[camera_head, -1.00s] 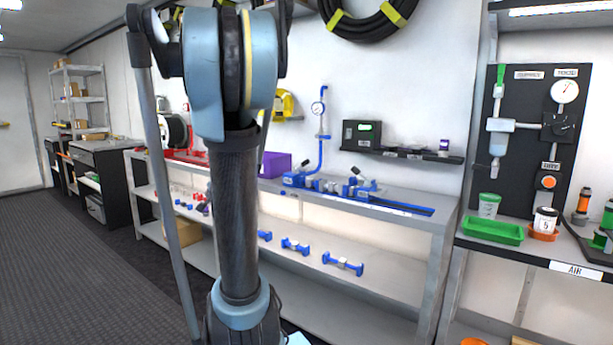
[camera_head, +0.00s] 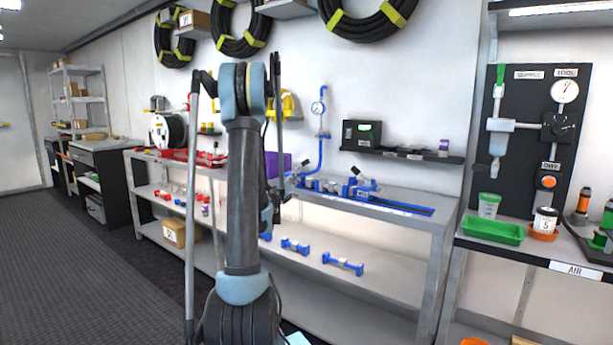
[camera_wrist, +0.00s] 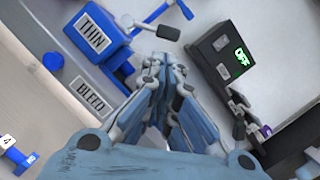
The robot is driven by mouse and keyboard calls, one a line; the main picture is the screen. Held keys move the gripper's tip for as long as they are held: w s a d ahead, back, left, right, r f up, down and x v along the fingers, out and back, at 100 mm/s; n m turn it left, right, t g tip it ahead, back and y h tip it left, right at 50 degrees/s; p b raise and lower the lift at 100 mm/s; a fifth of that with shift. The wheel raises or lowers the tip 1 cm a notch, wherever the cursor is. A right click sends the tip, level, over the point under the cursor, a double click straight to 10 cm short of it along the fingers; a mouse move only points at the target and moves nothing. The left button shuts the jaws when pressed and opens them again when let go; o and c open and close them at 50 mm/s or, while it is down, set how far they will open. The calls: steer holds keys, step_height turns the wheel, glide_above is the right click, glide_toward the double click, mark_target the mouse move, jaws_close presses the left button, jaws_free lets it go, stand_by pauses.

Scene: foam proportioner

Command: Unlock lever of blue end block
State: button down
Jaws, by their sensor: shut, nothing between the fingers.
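In the wrist view a blue end block (camera_wrist: 95,32) with a THIN label stands at the upper left. A grey lever (camera_wrist: 150,18) with a black grip reaches right from it. My gripper (camera_wrist: 165,62) is shut and empty, its fingertips below and apart from the lever grip. In the head view the blue assembly sits on the bench top, with a left block (camera_head: 298,181) and a right block (camera_head: 360,190), each with a dark-ended lever above. My gripper is at the bench's front, left of these blocks, partly hidden by my arm.
A black box with a green display (camera_head: 361,133) sits on the wall shelf; it shows OFF in the wrist view (camera_wrist: 220,55). A blue pipe with a gauge (camera_head: 318,107) rises behind the bench. Blue fittings (camera_head: 343,263) lie on the lower shelf. A purple bin (camera_head: 278,164) stands at the left.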

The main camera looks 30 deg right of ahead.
steer(key=shift+s+d+f+m+g+h, duration=0.3)
steer(key=shift+s+d+f+m+g, duration=0.15)
steer(key=shift+d+m, duration=0.25)
steer(key=x, duration=1)
steer(key=shift+r, duration=0.1)
steer(key=shift+d+r, duration=0.1)
steer(key=shift+r, duration=0.05)
